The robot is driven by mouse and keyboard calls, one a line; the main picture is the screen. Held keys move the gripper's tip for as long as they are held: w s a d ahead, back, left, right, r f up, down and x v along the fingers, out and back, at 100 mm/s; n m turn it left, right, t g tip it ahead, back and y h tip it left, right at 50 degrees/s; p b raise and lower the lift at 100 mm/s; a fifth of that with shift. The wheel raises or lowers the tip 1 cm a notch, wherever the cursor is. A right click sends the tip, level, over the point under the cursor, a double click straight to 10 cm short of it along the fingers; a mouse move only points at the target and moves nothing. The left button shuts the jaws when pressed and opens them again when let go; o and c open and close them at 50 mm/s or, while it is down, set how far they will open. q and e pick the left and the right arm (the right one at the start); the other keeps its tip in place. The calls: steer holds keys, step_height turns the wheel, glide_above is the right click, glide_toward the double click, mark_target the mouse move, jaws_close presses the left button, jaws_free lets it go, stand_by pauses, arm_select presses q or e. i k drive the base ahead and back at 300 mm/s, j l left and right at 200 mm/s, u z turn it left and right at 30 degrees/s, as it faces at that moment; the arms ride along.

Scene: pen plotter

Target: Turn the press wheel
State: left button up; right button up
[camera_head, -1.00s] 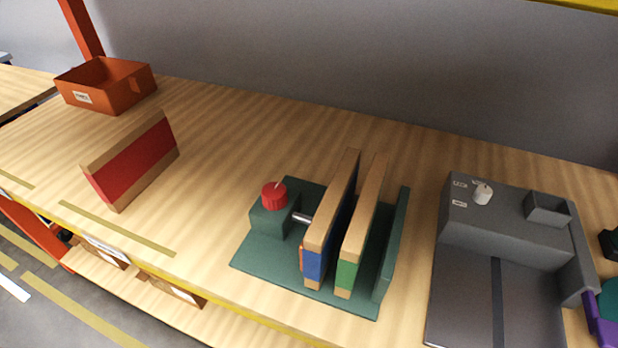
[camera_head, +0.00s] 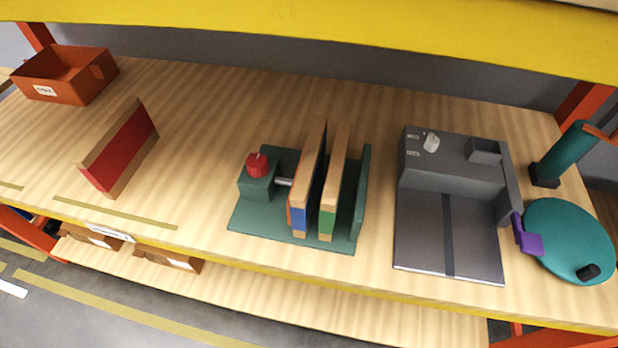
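The green press (camera_head: 245,220) stands on the wooden bench near the middle of the head view. Its red wheel (camera_head: 257,166) sits on top of a green block at the press's left side, with a pale mark on it. A metal rod runs from that block toward two upright boards. The blue-faced board (camera_head: 299,219) and the green-faced board (camera_head: 327,224) stand between the block and the upright green plate (camera_head: 362,192) on the right. Neither gripper shows in the head view.
A red-faced board (camera_head: 119,150) stands alone at left. An orange bin (camera_head: 66,76) is at the far left. A grey plotter (camera_head: 450,185) with a white knob stands right of the press, beside a teal disc (camera_head: 569,240) with a purple part. A yellow beam (camera_head: 310,33) crosses above.

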mark_target(257, 164)
steer(key=k+l+z, duration=0.1)
steer(key=l, duration=0.35)
steer(key=k+l+z, duration=0.1)
steer(key=l, duration=0.35)
steer(key=l+z, duration=0.15)
steer(key=l, duration=0.35)
